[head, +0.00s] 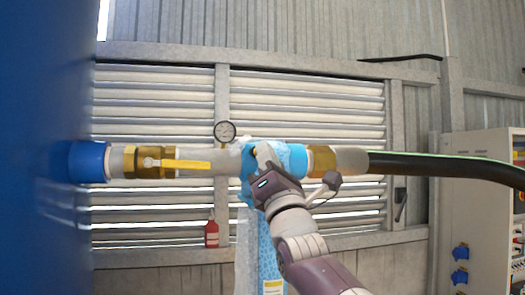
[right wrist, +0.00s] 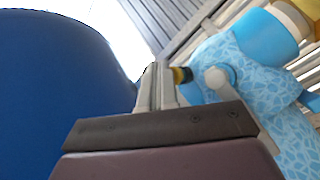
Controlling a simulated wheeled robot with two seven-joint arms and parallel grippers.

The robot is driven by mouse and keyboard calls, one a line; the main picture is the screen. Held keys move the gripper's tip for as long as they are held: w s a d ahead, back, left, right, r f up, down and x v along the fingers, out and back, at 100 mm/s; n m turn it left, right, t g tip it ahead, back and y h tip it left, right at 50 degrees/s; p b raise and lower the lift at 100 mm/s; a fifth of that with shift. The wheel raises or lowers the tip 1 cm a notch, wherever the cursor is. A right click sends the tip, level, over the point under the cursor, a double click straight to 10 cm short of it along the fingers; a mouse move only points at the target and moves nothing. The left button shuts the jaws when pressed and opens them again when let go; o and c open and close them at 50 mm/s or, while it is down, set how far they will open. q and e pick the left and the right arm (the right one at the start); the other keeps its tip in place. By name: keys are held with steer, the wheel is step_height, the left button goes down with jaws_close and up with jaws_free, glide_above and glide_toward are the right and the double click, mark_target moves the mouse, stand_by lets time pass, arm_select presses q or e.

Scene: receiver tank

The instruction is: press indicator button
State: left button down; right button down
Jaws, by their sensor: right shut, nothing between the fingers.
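The light-blue patterned filter housing (head: 289,157) sits in the horizontal pipe run in the middle of the head view. A small dark cap with a yellow band (right wrist: 181,75) sticks out of it in the right wrist view; this may be the indicator button. A grey round knob (right wrist: 216,78) is beside it on the housing (right wrist: 262,38). My right gripper (head: 262,158) is in front of the housing in the head view. Its fingers (right wrist: 158,72) are shut and empty, with their tips close beside the cap; I cannot tell if they touch. My left gripper is not in view.
A large blue tank (head: 45,150) fills the left side. A brass valve with a yellow lever (head: 185,164) and a pressure gauge (head: 225,131) are left of the housing. A black hose (head: 430,165) runs right, towards an electrical cabinet (head: 478,200).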

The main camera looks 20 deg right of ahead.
steer(key=shift+s+b, duration=0.55)
steer(key=shift+s, duration=0.05)
steer(key=s+b, duration=0.4)
steer(key=s, duration=0.1)
steer(key=shift+f, duration=0.1)
stand_by(0.7)
